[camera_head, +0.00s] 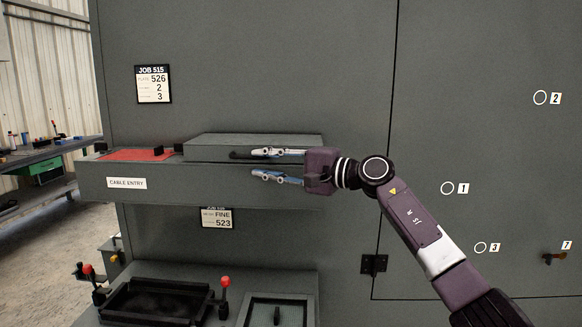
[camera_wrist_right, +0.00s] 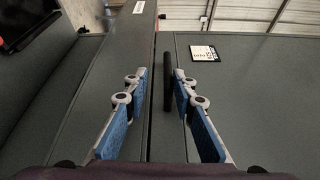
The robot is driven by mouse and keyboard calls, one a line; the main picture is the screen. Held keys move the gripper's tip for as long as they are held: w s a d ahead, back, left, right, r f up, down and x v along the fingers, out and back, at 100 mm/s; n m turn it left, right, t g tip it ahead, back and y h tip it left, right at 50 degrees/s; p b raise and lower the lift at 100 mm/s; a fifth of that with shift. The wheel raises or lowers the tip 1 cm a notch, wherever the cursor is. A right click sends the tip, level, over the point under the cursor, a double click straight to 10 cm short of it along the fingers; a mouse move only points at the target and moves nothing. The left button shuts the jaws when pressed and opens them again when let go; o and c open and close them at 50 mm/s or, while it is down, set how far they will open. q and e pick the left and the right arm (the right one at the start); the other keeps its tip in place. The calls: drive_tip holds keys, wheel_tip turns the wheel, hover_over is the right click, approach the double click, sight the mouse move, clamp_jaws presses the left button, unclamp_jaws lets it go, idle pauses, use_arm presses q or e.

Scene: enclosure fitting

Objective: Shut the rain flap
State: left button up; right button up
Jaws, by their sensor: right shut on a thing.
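The rain flap (camera_head: 255,141) appears to be the grey lid over the right part of the cable entry box (camera_head: 200,186). A dark bar handle (camera_head: 240,155) shows at its front. Whether the flap is fully down is hard to tell. My left gripper is not in view.
A red area (camera_head: 135,155) shows on the box's left top. Below are a black tray (camera_head: 155,302) with red-knobbed levers (camera_head: 226,282) and a small framed panel (camera_head: 277,312). The large cabinet door (camera_head: 480,130) is at right, and a workbench (camera_head: 50,152) stands far left.

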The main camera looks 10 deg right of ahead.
drive_tip(key=v, duration=1)
drive_tip(key=shift+s+d, duration=0.2)
drive_tip(key=shift+d, duration=0.15)
